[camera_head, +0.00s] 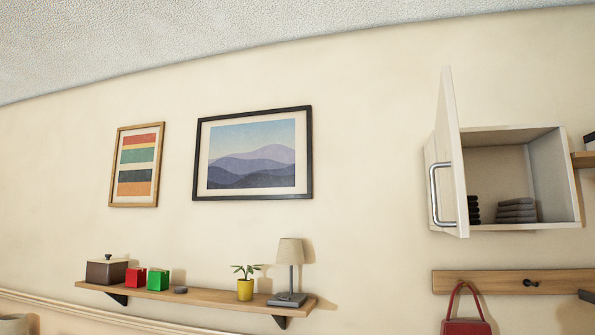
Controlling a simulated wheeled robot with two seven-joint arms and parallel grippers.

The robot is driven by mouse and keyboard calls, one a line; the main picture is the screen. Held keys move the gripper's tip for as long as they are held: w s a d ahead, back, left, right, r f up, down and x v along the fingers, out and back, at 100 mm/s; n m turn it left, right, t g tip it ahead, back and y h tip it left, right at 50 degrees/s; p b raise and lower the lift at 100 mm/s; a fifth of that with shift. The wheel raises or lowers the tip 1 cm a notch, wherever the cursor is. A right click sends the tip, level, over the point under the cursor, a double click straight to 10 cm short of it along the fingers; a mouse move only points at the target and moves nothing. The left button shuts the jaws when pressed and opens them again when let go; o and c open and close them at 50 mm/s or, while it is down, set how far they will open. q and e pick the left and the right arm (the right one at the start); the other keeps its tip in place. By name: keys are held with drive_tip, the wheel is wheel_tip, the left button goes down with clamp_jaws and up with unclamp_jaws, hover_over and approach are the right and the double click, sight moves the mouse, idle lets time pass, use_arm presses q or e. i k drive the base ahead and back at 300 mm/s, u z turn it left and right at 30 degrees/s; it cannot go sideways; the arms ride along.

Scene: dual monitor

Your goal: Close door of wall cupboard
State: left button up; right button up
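The wall cupboard (553,175) hangs on the wall at the right of the head view. Its white door (449,140) is hinged on the left side and stands wide open, swung out toward me. A metal bar handle (434,195) is on the door's outer face, low down. Inside the cupboard are a stack of folded grey cloths (517,210) and a darker stack partly hidden behind the door. Neither of my grippers shows in this view.
A wooden shelf (215,302) at lower left holds a dark box, small red and green blocks, a plant and a lamp. A wooden hook rail (500,281) with a red bag (466,325) is below the cupboard. Another shelf edge (584,160) is right of it. Two pictures hang left.

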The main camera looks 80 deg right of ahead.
sight(456, 222)
drive_tip(key=i, duration=1.25)
drive_tip(key=z, duration=4.2)
